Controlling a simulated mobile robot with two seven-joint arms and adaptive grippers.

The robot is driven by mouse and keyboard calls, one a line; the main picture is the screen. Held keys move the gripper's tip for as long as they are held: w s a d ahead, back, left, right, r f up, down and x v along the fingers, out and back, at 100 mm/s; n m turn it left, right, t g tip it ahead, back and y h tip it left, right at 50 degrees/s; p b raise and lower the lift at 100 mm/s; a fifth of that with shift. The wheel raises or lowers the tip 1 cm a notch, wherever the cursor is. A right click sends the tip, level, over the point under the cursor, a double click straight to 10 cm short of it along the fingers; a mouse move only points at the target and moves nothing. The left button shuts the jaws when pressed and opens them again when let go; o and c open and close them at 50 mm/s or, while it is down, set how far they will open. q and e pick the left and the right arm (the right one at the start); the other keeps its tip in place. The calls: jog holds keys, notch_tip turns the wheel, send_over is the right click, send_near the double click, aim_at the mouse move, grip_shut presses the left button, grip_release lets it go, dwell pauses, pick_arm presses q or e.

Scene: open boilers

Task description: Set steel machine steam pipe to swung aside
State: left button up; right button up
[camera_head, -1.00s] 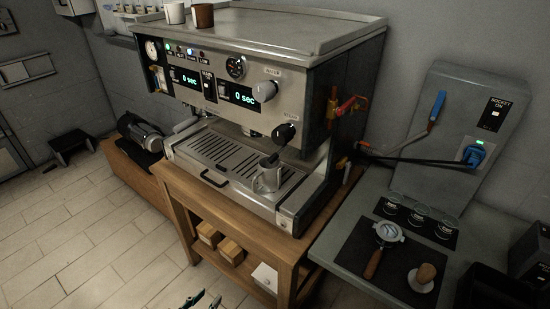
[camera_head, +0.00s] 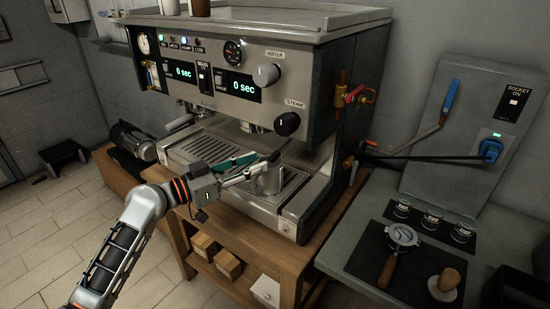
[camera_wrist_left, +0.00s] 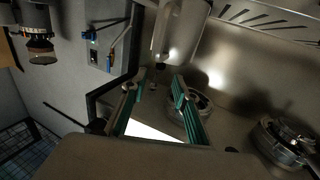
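The steel espresso machine (camera_head: 240,80) stands on a wooden table. Its steam pipe (camera_head: 276,151) shows as a short dark length below the black steam knob (camera_head: 287,124), slanting down toward a steel jug (camera_head: 269,181) on the drip tray. My left gripper (camera_head: 249,166) reaches in from the left, its teal-padded fingers in front of the machine, just left of the pipe and above the jug. In the left wrist view its fingers (camera_wrist_left: 160,88) are spread apart, with nothing clearly between them. The pipe cannot be told apart there. My right gripper is not in view.
The drip tray (camera_head: 205,152) and jug lie close below my gripper. On the right, a grey counter (camera_head: 345,235) holds a portafilter (camera_head: 403,236) and a tamper (camera_head: 444,281). A socket panel (camera_head: 480,130) stands behind. Cups stand on the machine's top.

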aim_at(270, 158)
pick_arm(q)
jog(key=x, duration=0.7)
jog(key=shift+w+d+p, duration=0.1)
jog(key=shift+d+p, duration=0.15)
jog(key=shift+p, duration=0.15)
grip_shut()
